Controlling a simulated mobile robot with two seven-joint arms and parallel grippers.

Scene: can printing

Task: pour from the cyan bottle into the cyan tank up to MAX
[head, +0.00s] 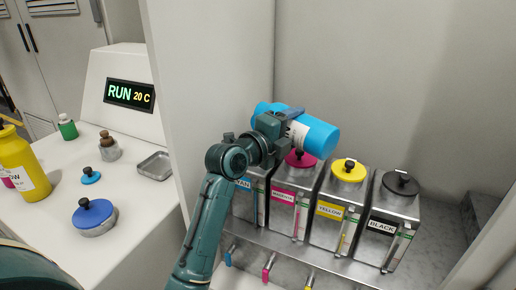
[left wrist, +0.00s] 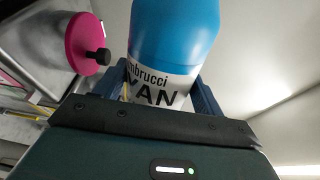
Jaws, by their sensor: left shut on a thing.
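The cyan bottle (head: 317,136) is held tilted onto its side above the tanks, its blue base end to the right and its other end to the left. My left gripper (head: 283,127) is shut around its middle. In the left wrist view, the bottle (left wrist: 175,40) shows a white label between the fingers of the gripper (left wrist: 165,95). The cyan tank (head: 246,203) stands below, leftmost in the row; my arm and the bottle hide its top, so its opening and any stream are not visible. I cannot read its level. My right gripper is not in view.
Magenta (head: 290,205), yellow (head: 338,212) and black (head: 388,220) tanks with lids stand to the right. A display (head: 130,95) reads RUN 20 C.

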